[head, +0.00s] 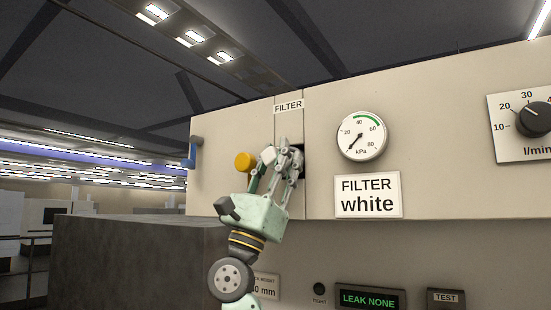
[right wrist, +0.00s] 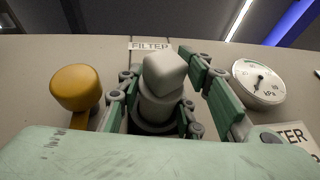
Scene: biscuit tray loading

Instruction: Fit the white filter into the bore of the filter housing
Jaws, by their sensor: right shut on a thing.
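The white filter (right wrist: 160,106) has a squarish, rounded pale head and a round body below it. My right gripper (head: 284,149) is shut on it, with a green finger on either side in the right wrist view. The filter's lower end is at a dark ring-shaped opening (right wrist: 151,127), the bore of the filter housing; I cannot tell how deep it sits. In the head view the gripper is in front of the housing under the FILTER label (head: 288,107) and mostly hides the filter and bore. My left gripper is not in view.
A yellow knob on a lever (head: 245,162) stands close left of the gripper. A blue handle (head: 190,155) is farther left. A pressure gauge (head: 361,136) and a "FILTER white" sign (head: 368,195) are to the right. A display (head: 370,299) below reads LEAK NONE.

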